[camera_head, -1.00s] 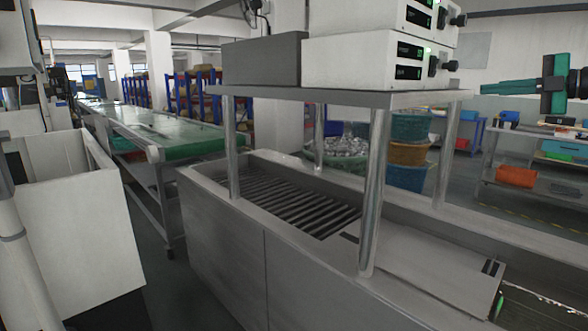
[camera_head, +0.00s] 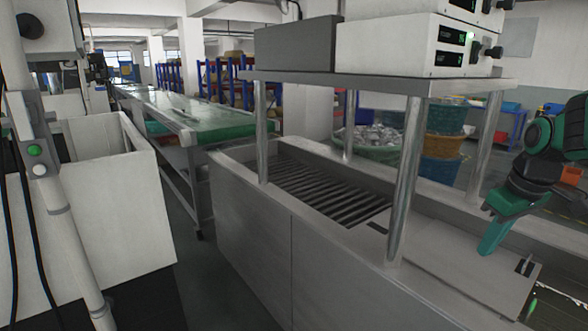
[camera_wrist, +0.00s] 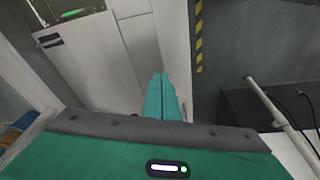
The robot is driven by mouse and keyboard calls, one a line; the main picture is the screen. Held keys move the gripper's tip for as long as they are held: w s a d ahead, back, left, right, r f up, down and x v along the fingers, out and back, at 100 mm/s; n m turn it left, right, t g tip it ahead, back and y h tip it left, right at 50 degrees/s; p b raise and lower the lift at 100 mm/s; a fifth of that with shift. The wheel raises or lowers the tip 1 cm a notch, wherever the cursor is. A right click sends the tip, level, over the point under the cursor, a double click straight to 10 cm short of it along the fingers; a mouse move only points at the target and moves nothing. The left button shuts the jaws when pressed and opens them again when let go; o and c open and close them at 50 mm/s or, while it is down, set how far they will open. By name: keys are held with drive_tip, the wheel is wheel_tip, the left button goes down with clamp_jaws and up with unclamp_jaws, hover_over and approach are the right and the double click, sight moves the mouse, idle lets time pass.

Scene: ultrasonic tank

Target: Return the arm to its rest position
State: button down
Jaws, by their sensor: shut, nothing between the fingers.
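My gripper (camera_head: 490,236) is at the right of the head view, a green and dark grey hand with its fingers pointing down. It is above the right part of the grey tank (camera_head: 250,228), over the flat cover plate (camera_head: 455,268). In the wrist view the two green fingers of my gripper (camera_wrist: 162,98) lie side by side, shut, with nothing between them. Below and beyond them are pale metal panels. Much of my arm is outside the head view.
A shelf on metal posts (camera_head: 405,180) stands over the tank and carries white control boxes (camera_head: 410,46). A white bin (camera_head: 110,205) stands at the left. A green conveyor (camera_head: 205,115) runs into the back. Blue and orange baskets (camera_head: 440,172) stand behind the tank.

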drive_tip(key=s+f+m+g, duration=0.1)
drive_tip(key=s+f+m, duration=0.1)
drive_tip(key=s, duration=0.5)
drive_tip(key=s+f+m+g, duration=0.1)
drive_tip(key=s+m, duration=0.3)
drive_tip(key=s, duration=0.4)
drive_tip(key=s+a+f+m, duration=0.1)
drive_tip(key=s+f+m, duration=0.3)
drive_tip(key=s, duration=0.4)
drive_tip(key=shift+g, duration=0.4)
drive_tip(key=shift+w+f, duration=0.25)
drive_tip(key=shift+w, duration=0.4)
